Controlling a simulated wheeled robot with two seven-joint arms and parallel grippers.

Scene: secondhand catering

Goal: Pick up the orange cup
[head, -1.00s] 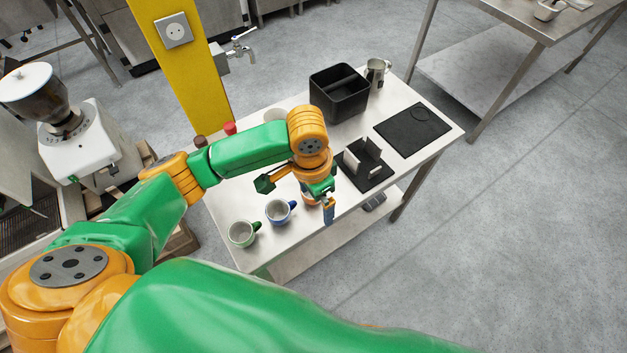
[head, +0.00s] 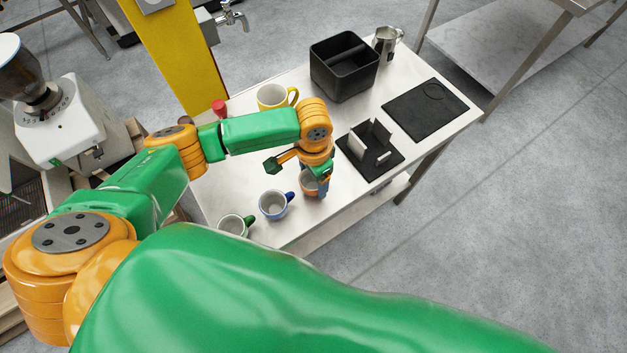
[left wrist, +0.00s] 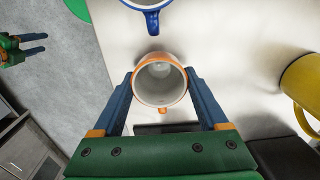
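The orange cup (head: 309,186) stands upright near the table's front edge, partly hidden by my left gripper (head: 320,186) in the head view. In the left wrist view, the orange cup (left wrist: 160,84) shows its empty pale inside and a small orange handle toward the palm. The fingers of my left gripper (left wrist: 160,73) are spread, one on each side of the cup, close to its wall. I see no clear grip. My right gripper (left wrist: 43,43) shows small at the left of the left wrist view, over the floor, its fingers apart and empty.
A blue cup (head: 273,206) and a green-handled cup (head: 232,225) stand left of the orange cup. A yellow cup (head: 270,97) stands behind. A black holder (head: 372,160), black bin (head: 343,77), dark mat (head: 424,109) and metal jug (head: 384,45) occupy the table's right side.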

